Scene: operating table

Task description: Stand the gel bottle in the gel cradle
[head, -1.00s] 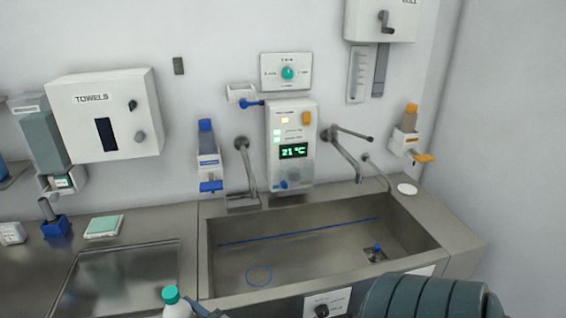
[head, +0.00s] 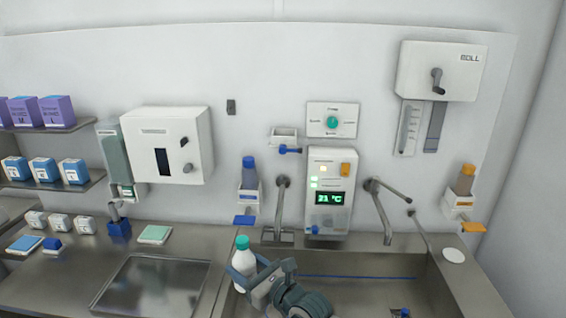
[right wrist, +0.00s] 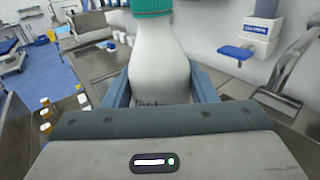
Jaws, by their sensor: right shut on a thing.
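The gel bottle (head: 243,277) is white with a teal cap and stands roughly upright in my right gripper (head: 250,272), in front of the sink's left end. In the right wrist view the bottle (right wrist: 160,65) is between the two blue fingers, its lower part hidden by the gripper body. A small white wall bracket (head: 284,134) with a blue lever, left of the control panel, looks empty. It may be the gel cradle; I read no label on it. My left gripper is out of view.
A blue-capped bottle in a wall dispenser (head: 249,192) is behind the held bottle. Taps (head: 281,205) and the control panel (head: 330,190) stick out over the sink (head: 345,290). A steel tray (head: 150,285) lies left. An orange bottle (head: 465,180) hangs at right.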

